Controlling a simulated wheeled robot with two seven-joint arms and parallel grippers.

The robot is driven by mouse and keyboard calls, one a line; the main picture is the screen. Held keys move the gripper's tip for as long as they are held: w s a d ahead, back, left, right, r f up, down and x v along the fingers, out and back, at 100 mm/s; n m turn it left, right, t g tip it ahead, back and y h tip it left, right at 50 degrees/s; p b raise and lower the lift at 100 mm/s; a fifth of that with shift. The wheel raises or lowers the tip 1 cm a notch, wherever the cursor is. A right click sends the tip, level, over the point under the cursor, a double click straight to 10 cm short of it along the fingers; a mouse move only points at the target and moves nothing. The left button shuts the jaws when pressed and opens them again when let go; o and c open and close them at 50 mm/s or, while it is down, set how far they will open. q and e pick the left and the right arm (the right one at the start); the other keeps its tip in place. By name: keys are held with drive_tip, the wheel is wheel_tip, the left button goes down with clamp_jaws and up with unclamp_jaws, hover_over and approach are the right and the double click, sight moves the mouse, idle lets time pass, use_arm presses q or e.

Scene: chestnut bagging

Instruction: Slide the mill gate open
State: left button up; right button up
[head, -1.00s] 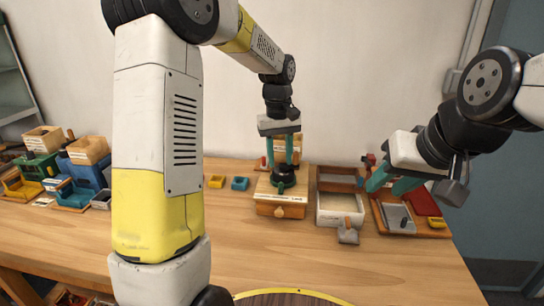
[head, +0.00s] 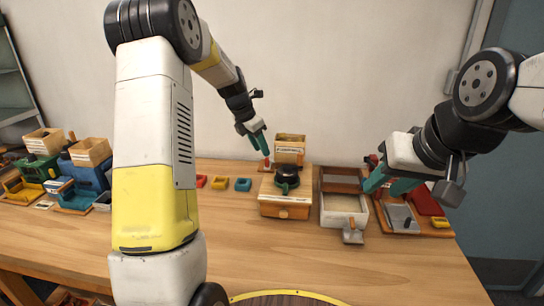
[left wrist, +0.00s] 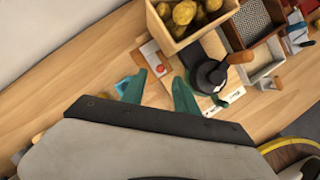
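The mill (head: 285,206) is a wooden box with a front drawer and a round black top (head: 286,177). Behind it stands a wooden hopper (head: 290,146), which holds several chestnuts in the left wrist view (left wrist: 150,15). A red knob (left wrist: 161,69) on a pale plate sticks out beside the hopper, probably the gate's handle; it also shows in the head view (head: 267,163). My left gripper (head: 258,145) is just above and left of this knob, apart from it as far as I can tell. Its fingers (left wrist: 158,88) are spread and empty. My right gripper (head: 386,186) is open and empty over the right-hand trays.
A two-part wooden tray (head: 343,221) with a metal scoop (head: 353,236) stands right of the mill. Small red, yellow and blue blocks (head: 220,182) lie to its left. Coloured bins (head: 88,175) crowd the far left. The front of the table (head: 330,265) is clear.

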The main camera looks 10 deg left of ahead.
use_arm(q)
drive_tip(key=x, duration=0.6)
clamp_jaws()
drive_tip(key=shift+r, duration=0.1)
idle(1.2)
